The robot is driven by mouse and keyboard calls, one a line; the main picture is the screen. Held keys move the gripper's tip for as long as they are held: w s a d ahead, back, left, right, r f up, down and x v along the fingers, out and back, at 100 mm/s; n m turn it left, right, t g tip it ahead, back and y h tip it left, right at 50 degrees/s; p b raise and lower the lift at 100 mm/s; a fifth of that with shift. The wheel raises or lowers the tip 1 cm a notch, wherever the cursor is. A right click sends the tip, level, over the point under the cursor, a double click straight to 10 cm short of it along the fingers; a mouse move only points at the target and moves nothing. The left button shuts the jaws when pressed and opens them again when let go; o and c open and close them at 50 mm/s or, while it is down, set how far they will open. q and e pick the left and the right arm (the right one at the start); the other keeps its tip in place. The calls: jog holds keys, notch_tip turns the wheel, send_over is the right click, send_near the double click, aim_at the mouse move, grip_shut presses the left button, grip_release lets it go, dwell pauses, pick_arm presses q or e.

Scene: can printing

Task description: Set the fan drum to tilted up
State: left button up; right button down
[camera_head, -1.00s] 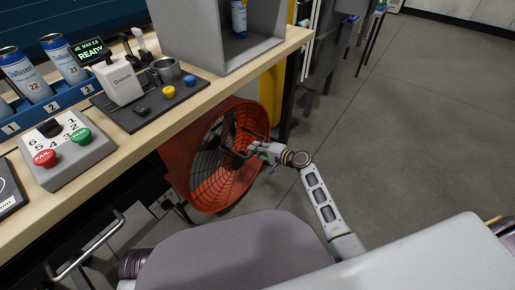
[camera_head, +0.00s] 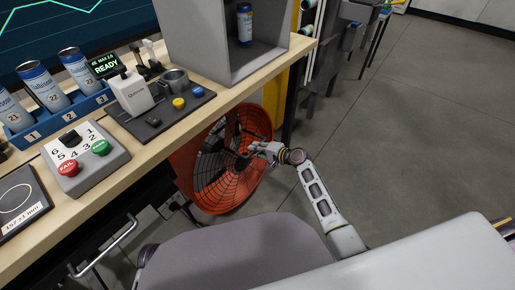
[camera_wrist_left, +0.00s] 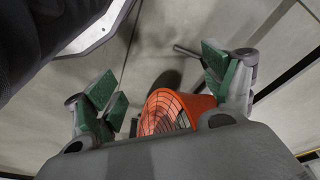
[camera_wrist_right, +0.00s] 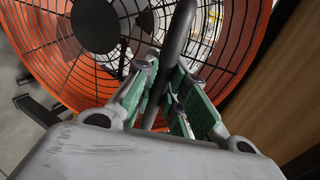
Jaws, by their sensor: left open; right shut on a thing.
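The orange fan drum (camera_head: 262,122) stands on the floor below the bench, its black wire grille (camera_head: 212,172) facing my side. I cannot tell its exact tilt. My right gripper (camera_head: 257,150) is at the grille side of the drum. In the right wrist view, my right gripper (camera_wrist_right: 164,100) is shut on a dark bar (camera_wrist_right: 181,28) in front of the grille; its orange rim (camera_wrist_right: 48,70) shows there too. In the left wrist view, my left gripper (camera_wrist_left: 165,85) is open and empty, with the orange drum (camera_wrist_left: 160,104) beyond it. My left gripper is not visible in the head view.
The wooden bench (camera_head: 100,219) runs above and left of the fan. It carries a button box (camera_head: 85,160), a blue can rack (camera_head: 62,113) and a grey cabinet (camera_head: 205,50). A dark bench leg (camera_head: 291,100) stands behind the fan. Floor (camera_head: 420,130) to the right is clear.

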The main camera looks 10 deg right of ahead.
pick_arm(q)
notch_tip(320, 180, down, 9)
jog(key=s+a+p, duration=0.1)
jog(key=a+p, duration=0.1)
jog(key=p, duration=0.1)
jog(key=shift+p, duration=0.35)
pick_arm(e)
jog(key=shift+w+a+r, duration=0.55)
jog(key=shift+w+r, duration=0.1)
jog(key=shift+r, duration=0.2)
jog(key=shift+w+a+r, duration=0.55)
jog(key=shift+w+r, duration=0.1)
jog(key=shift+r, duration=0.15)
pick_arm(q)
jog(key=shift+r, duration=0.1)
pick_arm(e)
jog(key=c, duration=1.5)
grip_release()
jog(key=shift+o, duration=0.2)
jog(key=shift+s+d, duration=0.1)
jog(key=shift+d, duration=0.05)
jog(key=v, duration=1.1)
jog(key=shift+s+d+r, duration=0.15)
jog(key=shift+r, duration=0.3)
